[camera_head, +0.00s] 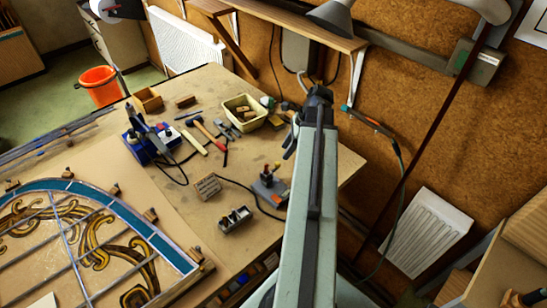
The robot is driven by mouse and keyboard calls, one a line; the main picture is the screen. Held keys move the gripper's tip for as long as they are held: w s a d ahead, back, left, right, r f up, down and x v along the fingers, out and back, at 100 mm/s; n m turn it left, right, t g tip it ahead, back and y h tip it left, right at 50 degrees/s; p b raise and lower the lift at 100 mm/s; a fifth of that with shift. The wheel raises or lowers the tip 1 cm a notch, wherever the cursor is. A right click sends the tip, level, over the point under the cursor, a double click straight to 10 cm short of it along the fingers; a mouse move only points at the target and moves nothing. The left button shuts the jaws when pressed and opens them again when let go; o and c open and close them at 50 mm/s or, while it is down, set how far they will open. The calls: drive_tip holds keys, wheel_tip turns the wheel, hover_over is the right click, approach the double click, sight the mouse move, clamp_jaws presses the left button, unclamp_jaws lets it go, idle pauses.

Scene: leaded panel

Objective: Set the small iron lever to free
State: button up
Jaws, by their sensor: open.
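A small dark device with a red-tipped upright part (268,186) stands on the workbench (225,170), left of my arm. It may carry the small iron lever, but it is too small to tell its setting. My gripper (289,143) shows as dark fingers at the far end of my arm, above the bench's right part. It is open, with nothing visible in it, and appears beyond and apart from the device. My arm hides part of the bench's right side.
A leaded panel (65,232) lies at the left. A blue soldering station (146,145), hammers (212,135), a cream tray (245,112), a wooden block (208,187) and a grey divided box (235,219) stand on the bench. A black cord (250,196) runs to the device.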

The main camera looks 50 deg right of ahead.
sight(278, 162)
drive_tip(key=b+x, duration=0.7)
drive_tip(key=x, duration=0.1)
drive_tip(key=shift+r, duration=0.1)
